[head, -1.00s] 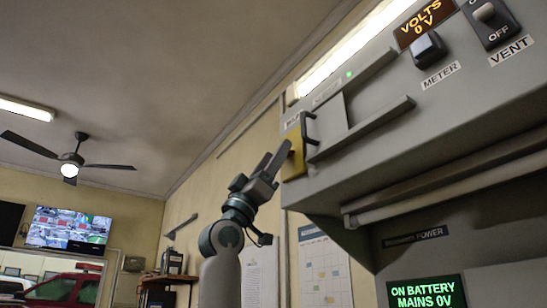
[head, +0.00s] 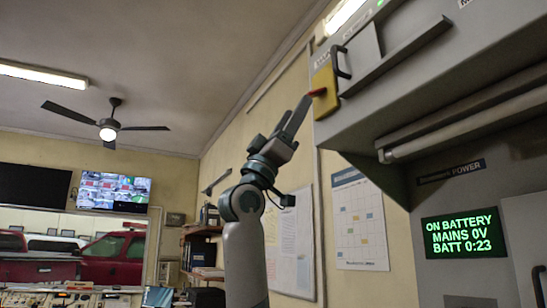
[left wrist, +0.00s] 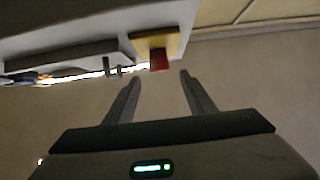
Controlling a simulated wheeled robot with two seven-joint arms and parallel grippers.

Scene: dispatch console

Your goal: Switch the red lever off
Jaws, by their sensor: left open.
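The red lever (head: 318,92) sticks out from a yellow plate (head: 325,88) on the left end of the grey overhead console. In the left wrist view the lever (left wrist: 159,60) shows as a red block in front of its yellow plate (left wrist: 155,42), ahead of and between the fingertips. My left gripper (head: 301,103) is raised just left of and slightly below the lever. Its two fingers stand apart and empty in the left wrist view (left wrist: 160,76). Whether a finger touches the lever I cannot tell. My right gripper is not in view.
A black handle (head: 342,62) sits right beside the yellow plate. The grey console (head: 400,90) overhangs on the right, with a light tube (head: 440,135) below it. A green screen (head: 464,235) reads on battery, mains 0V. Open air lies left of my arm.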

